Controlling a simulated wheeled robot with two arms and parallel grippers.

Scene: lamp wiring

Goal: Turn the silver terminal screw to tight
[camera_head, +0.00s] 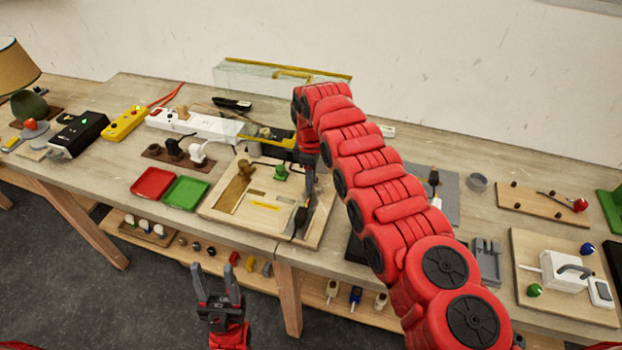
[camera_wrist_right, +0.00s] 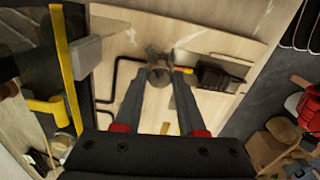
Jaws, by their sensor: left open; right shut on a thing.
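The wooden wiring board (camera_head: 222,208) lies on the table in the middle of the head view. My right gripper (camera_head: 309,192) reaches down over its right part. In the right wrist view its two fingers (camera_wrist_right: 159,82) are closed on a small grey, round knob-like piece (camera_wrist_right: 158,56), which looks like the silver terminal screw. The fingers hide part of it, and how far it is turned cannot be told. A black block (camera_wrist_right: 220,78) and a bent black wire (camera_wrist_right: 122,75) lie beside it on the board. My left gripper (camera_head: 216,270) is open and empty, in front of the table edge.
Red (camera_head: 153,183) and green (camera_head: 186,193) trays lie left of the board. A white power strip (camera_head: 195,123) and a clear cover with a yellow handle (camera_head: 292,74) stand behind. A shelf with small parts (camera_head: 250,262) is below the tabletop.

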